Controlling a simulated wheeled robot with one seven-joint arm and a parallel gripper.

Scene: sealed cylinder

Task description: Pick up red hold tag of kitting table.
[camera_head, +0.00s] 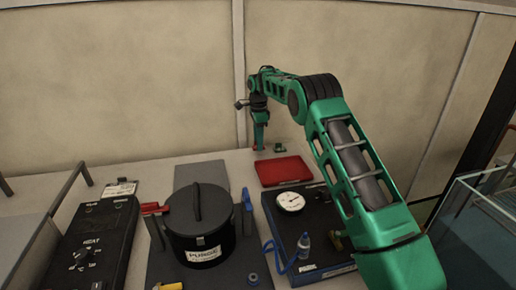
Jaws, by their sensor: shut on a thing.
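My gripper (260,146) points down at the back of the kitting table (178,163), just behind the red tray. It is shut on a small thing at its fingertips. I cannot tell whether the thing touches the table top. The red tray (284,171) lies in front of my gripper, apart from it.
A black HEAT box (90,245) is at left. A wall (140,80) rises behind.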

